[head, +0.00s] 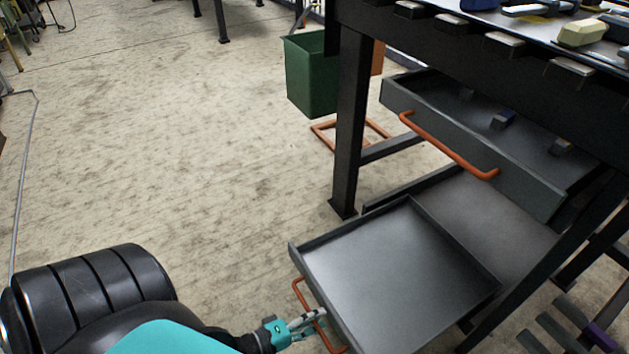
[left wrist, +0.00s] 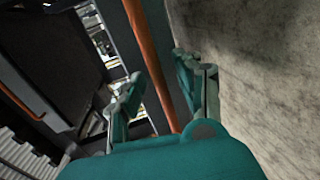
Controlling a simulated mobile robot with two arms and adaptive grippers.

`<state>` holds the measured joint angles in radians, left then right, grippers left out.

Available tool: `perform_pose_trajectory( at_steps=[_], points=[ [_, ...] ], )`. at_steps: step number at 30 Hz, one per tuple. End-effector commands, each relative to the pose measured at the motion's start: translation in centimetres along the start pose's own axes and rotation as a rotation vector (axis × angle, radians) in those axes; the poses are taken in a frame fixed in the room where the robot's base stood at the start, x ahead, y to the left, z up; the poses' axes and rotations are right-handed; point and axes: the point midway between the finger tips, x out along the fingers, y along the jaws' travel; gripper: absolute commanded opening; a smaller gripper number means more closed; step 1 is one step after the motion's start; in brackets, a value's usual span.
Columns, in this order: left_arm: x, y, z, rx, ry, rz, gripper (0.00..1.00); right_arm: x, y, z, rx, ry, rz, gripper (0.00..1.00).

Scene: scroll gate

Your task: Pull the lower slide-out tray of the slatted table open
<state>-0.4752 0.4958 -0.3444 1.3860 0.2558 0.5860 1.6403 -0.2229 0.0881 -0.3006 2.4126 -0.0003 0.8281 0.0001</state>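The lower tray (head: 392,272) of the slatted table is a dark grey shallow box. It stands well out from under the table, past the front leg. Its orange bar handle (head: 300,290) is on its front edge and also crosses the left wrist view (left wrist: 150,55). My left gripper (head: 318,318) is at this handle, with one finger on each side of the bar. In the left wrist view its teal fingers (left wrist: 160,66) stand apart, and a gap seems to show beside the bar. Contact is hard to judge. My right gripper is in neither view.
The upper drawer (head: 470,120), with its own orange handle (head: 450,147), is also out, above and behind the tray. A dark table leg (head: 350,120) stands beside them. A green bin (head: 312,75) is behind. The floor (head: 170,150) at left is clear.

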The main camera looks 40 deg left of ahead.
Motion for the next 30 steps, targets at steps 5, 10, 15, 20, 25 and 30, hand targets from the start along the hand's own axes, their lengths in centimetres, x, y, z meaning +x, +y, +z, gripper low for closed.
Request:
perform_pose_trajectory(
  at_steps=[5, 10, 15, 20, 25, 30],
  points=[
    [0.0, 0.0, 0.0, -0.001, 0.000, 0.000, 0.34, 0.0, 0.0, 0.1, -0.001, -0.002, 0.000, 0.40],
    [-1.4, -0.1, 0.0, 0.000, -0.001, -0.004, 0.34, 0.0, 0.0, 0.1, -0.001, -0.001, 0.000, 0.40],
    [-4.8, -0.1, 0.1, -0.001, -0.002, -0.005, 0.34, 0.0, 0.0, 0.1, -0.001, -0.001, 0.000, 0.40],
    [-8.2, -0.1, 0.1, 0.000, -0.002, -0.005, 0.34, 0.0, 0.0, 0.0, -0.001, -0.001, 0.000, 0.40],
    [-10.8, -0.1, 0.0, 0.000, -0.001, -0.004, 0.34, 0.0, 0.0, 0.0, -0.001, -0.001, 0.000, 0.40],
    [-11.9, 0.0, 0.0, 0.000, 0.000, -0.001, 0.34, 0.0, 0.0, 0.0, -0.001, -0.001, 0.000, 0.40]
  ],
)
